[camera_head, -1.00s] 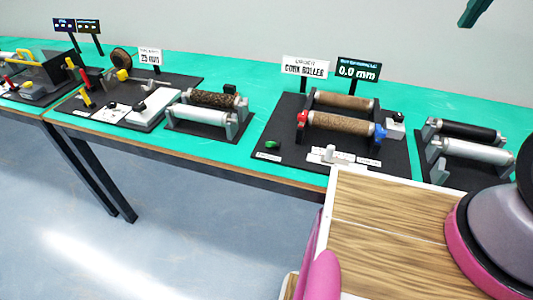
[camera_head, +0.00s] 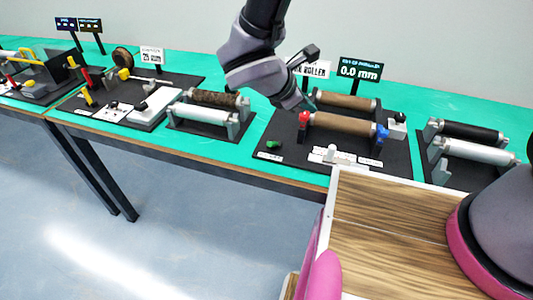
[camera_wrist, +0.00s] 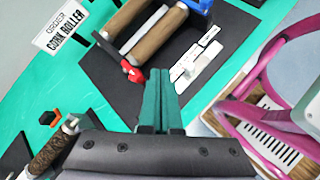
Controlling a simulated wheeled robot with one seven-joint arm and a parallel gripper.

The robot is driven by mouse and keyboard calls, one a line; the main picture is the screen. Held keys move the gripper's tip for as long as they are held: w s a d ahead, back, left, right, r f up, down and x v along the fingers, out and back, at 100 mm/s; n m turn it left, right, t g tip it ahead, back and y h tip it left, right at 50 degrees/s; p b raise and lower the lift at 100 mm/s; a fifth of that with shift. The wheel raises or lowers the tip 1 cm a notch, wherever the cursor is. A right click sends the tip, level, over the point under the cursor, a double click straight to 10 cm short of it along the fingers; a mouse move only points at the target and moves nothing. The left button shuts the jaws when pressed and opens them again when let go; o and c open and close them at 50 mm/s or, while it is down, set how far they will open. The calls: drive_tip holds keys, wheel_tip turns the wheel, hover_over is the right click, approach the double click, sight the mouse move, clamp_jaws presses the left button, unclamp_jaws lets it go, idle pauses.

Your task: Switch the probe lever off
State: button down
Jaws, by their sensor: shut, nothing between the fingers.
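The cork roller station is a black board (camera_head: 285,135) with two brown rollers (camera_head: 343,124). A small white upright lever (camera_head: 331,152) stands at its front edge among white label strips; it also shows in the wrist view (camera_wrist: 187,70). The labels are too small to read, so I cannot tell whether this is the probe lever. A red knob (camera_head: 304,118) and a blue knob (camera_head: 381,132) sit at the front roller's ends. My gripper (camera_head: 303,102) is above the board's left side; its teal fingers (camera_wrist: 157,72) are closed together and empty.
A green button (camera_head: 273,144) lies on the board's front left. A grey block with a knob (camera_head: 396,128) stands at its right. Other roller stands flank it: one at left (camera_head: 204,114), one at right (camera_head: 468,151). Signs (camera_head: 360,70) stand behind.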

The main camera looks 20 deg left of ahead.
sight(273, 144)
drive_tip(key=s+a+f+n+t+y, duration=0.4)
drive_tip(key=s+a+f+n, duration=0.5)
drive_tip(key=s+f+n, duration=0.2)
drive_tip(key=shift+s+a+f+t+y, duration=0.15)
drive_tip(key=shift+s+f+t+y, duration=0.25)
drive_tip(key=shift+s, duration=0.2)
drive_tip(key=x, duration=1)
